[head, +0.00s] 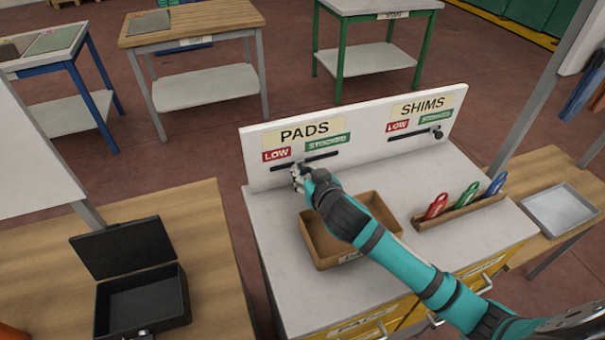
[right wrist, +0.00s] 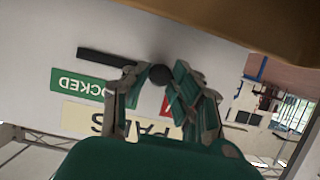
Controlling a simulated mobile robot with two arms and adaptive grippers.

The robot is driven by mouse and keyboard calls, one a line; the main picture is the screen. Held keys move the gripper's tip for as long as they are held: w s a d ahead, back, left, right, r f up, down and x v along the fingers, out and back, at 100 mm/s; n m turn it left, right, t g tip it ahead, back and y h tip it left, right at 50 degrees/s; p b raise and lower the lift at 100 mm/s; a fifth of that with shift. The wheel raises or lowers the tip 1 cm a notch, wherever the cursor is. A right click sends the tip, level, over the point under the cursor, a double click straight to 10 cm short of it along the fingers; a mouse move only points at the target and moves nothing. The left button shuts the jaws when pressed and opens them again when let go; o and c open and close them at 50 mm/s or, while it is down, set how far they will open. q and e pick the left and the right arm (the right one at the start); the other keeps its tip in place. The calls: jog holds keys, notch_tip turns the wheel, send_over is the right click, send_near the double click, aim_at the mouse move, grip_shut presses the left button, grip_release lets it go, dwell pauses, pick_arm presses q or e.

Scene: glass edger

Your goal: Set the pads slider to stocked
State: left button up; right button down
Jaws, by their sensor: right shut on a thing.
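The white board (head: 370,140) stands at the back of the cabinet top, with a PADS label (head: 304,131) on its left half. Below it are a red LOW tag (head: 276,155) and a green STOCKED tag (head: 327,142), with a dark slot (head: 322,156) beneath. My right gripper (head: 298,172) is at the slot's left part, on the LOW side. In the right wrist view, its fingers are shut on the round dark pads slider knob (right wrist: 160,74). The slot (right wrist: 105,57) runs from the knob toward the green STOCKED tag (right wrist: 82,86). My left gripper is not in view.
The shims slider knob (head: 437,132) sits at its slot's right end. A brown open box (head: 318,247) stands on the cabinet under my right arm. A rack with red, green and blue tools (head: 460,209) is to the right. An open black case (head: 140,285) lies left.

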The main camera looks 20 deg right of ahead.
jog(key=p, duration=0.1)
send_near(328, 159)
jog(key=x, duration=0.4)
jog(key=shift+w, duration=0.1)
jog(key=c, duration=1.5)
grip_release()
jog(key=o, duration=0.4)
jog(key=shift+d, duration=0.15)
jog(key=shift+s, duration=0.3)
jog(key=v, duration=1.1)
jog(key=shift+s, duration=0.2)
jog(key=shift+r, duration=0.1)
